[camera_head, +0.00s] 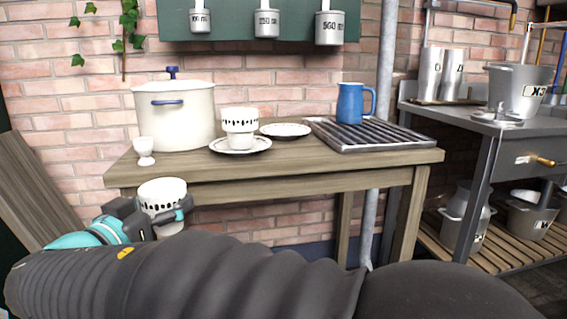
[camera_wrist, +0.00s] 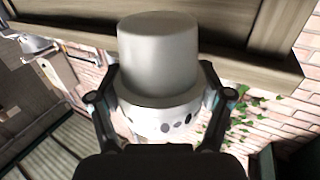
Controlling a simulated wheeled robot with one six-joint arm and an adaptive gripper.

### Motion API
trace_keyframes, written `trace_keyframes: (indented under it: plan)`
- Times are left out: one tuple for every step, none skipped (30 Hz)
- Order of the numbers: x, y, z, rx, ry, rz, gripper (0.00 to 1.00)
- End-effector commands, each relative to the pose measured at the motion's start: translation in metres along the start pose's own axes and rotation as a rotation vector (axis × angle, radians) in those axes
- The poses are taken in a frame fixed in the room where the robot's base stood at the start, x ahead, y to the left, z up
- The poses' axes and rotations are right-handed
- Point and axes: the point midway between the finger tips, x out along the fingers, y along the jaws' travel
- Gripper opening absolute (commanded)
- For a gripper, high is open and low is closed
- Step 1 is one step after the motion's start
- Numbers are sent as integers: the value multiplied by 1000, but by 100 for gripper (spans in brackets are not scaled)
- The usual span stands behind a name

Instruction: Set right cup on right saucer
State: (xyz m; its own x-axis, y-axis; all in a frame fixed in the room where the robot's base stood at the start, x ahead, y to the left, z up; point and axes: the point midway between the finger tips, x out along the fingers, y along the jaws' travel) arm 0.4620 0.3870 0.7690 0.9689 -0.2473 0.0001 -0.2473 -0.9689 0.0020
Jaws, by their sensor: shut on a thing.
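My gripper (camera_head: 163,213) is shut on a white cup (camera_head: 163,190) with a dark patterned band, in front of the table's left front edge and below its top. The held cup (camera_wrist: 157,55) fills the middle of the wrist view, between both fingers of my gripper (camera_wrist: 160,108). On the table, another white cup (camera_head: 240,122) with the same band stands on the left saucer (camera_head: 262,146). The right saucer (camera_head: 285,130), white with a dark patterned rim, lies empty behind and to the right of it.
The wooden table (camera_head: 290,165) also bears a large white pot (camera_head: 175,118), a small egg cup (camera_head: 144,148), a metal rack (camera_head: 375,137) and a blue jug (camera_head: 350,104) on the rack. Measuring cups (camera_head: 267,24) hang above. A metal side table (camera_head: 470,121) stands at the right.

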Motion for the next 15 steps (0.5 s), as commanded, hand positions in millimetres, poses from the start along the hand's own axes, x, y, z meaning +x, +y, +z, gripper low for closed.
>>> trace_keyframes:
  plan:
    - [15, 4, 24, -10, -1, 26, 34]
    - [23, 7, 37, -10, -1, 38, 34]
    - [34, 12, 54, -11, -2, 56, 34]
    - [42, 15, 67, -10, -2, 70, 34]
    - [49, 20, 79, -10, -1, 82, 34]
    - [60, 26, 95, -10, -1, 100, 34]
    - [67, 32, 108, -10, -2, 113, 34]
    - [75, 38, 120, -10, -2, 128, 34]
    - [85, 46, 136, -9, -2, 145, 34]
    - [92, 52, 147, -10, -2, 159, 34]
    - [100, 60, 159, -10, -3, 173, 34]
    - [109, 70, 174, -9, -3, 193, 34]
    - [116, 77, 186, -9, -3, 206, 34]
    - [122, 86, 196, -9, -3, 221, 34]
    - [130, 97, 212, -9, -4, 240, 34]
